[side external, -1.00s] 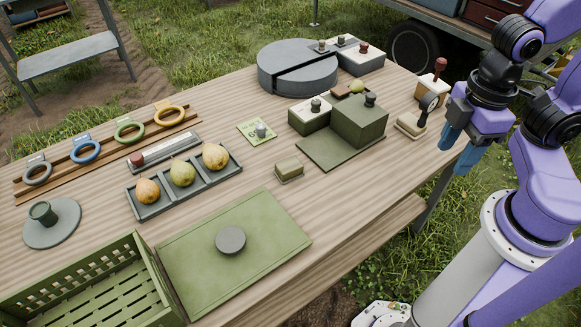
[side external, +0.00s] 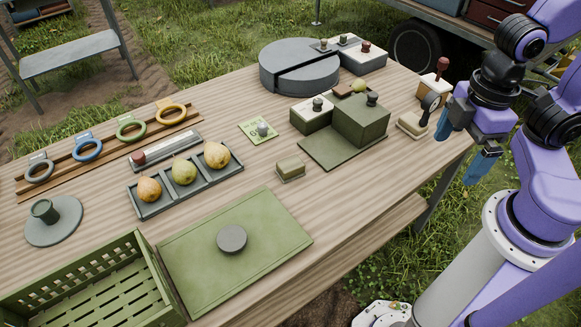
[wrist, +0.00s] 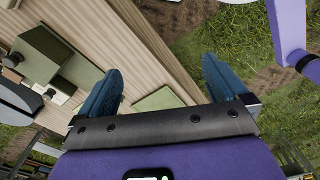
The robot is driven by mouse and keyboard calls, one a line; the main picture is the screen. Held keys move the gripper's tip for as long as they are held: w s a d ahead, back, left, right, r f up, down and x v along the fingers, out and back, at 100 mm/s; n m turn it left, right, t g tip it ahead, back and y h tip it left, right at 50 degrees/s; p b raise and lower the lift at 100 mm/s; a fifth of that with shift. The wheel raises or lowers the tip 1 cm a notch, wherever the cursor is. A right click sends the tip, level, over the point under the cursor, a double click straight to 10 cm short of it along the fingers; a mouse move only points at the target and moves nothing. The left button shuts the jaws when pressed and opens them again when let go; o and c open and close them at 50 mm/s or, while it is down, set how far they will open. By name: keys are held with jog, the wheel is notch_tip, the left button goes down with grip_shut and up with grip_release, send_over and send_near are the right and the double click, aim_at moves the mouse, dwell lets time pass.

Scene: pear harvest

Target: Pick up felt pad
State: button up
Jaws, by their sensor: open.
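A small block with an olive top and pale base (side external: 290,170) looks most like the felt pad. It lies alone on the table between the pear tray and the green box. My gripper (side external: 463,147) is open and empty, off the table's right end and well away from the block. In the wrist view the two blue fingers (wrist: 163,85) stand wide apart with nothing between them. A flat green surface (wrist: 158,98) shows beyond them, partly hidden by my gripper; I cannot tell which item it is.
A tray (side external: 170,205) holds three pears. A large green board (side external: 190,265) bears a grey disc (side external: 231,239). Bare wood surrounds the block.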

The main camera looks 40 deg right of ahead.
aim_at(287, 161)
jog(key=shift+f, duration=0.1)
